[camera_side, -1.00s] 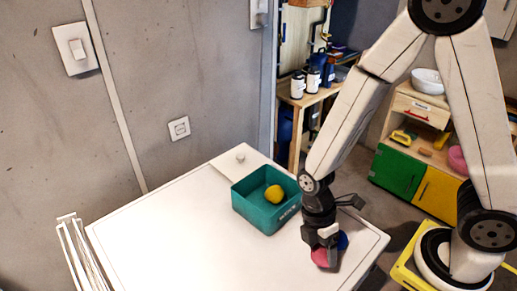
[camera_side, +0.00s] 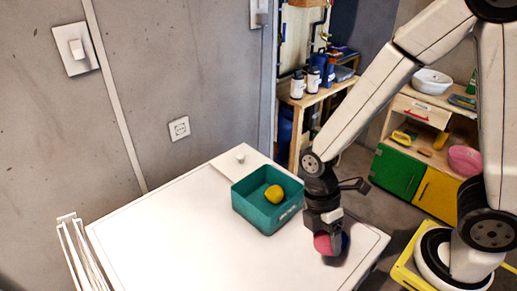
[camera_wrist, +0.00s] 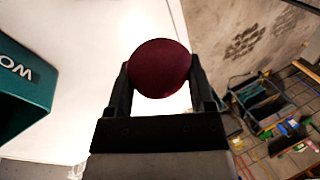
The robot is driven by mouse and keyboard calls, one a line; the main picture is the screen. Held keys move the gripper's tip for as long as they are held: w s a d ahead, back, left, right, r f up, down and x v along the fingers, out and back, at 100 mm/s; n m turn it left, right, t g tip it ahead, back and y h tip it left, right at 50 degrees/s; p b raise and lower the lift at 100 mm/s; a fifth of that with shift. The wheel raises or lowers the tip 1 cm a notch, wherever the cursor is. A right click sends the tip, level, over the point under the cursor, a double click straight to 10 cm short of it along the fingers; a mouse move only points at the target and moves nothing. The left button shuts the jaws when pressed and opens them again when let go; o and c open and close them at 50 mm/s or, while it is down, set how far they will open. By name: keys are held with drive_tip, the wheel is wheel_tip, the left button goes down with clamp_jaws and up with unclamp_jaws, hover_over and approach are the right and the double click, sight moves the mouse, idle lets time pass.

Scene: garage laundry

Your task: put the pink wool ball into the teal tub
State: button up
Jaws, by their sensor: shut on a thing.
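The pink wool ball (camera_side: 322,243) is between the jaws of my gripper (camera_side: 325,232), over the right end of the white worktop. In the wrist view the ball (camera_wrist: 160,68) looks dark red, and my gripper (camera_wrist: 162,92) is shut on it, a finger on each side. The teal tub (camera_side: 258,215) stands on the worktop to the left of my gripper, with a yellow ball (camera_side: 274,194) inside. Part of the tub (camera_wrist: 22,88), with white lettering, shows at the left of the wrist view.
A dark blue round thing (camera_side: 344,243) is just right of the pink ball, partly hidden. The white worktop (camera_side: 180,240) is clear left of the tub. A small white knob (camera_side: 240,157) is on a strip behind the tub. Shelves stand beyond the worktop.

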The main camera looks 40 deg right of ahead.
drive_tip(key=shift+w+d+r, duration=0.1)
drive_tip(key=shift+w+r, duration=0.05)
drive_tip(key=shift+w, duration=0.4)
drive_tip(key=w+d+r, duration=0.3)
drive_tip(key=w+d, duration=0.1)
drive_tip(key=w, duration=0.3)
hover_over(258, 201)
drive_tip(key=s+a, duration=0.2)
drive_tip(key=s, duration=0.2)
drive_tip(key=f, duration=0.7)
drive_tip(key=shift+s+a+f, duration=0.2)
drive_tip(key=shift+f, duration=0.15)
drive_tip(key=shift+w+a+f, duration=0.1)
drive_tip(key=shift+w+f, duration=0.4)
drive_tip(key=shift+f, duration=0.05)
drive_tip(key=shift+f, duration=0.1)
drive_tip(key=shift+w+f, duration=0.15)
drive_tip(key=shift+w, duration=0.05)
drive_tip(key=shift+f, duration=1.6)
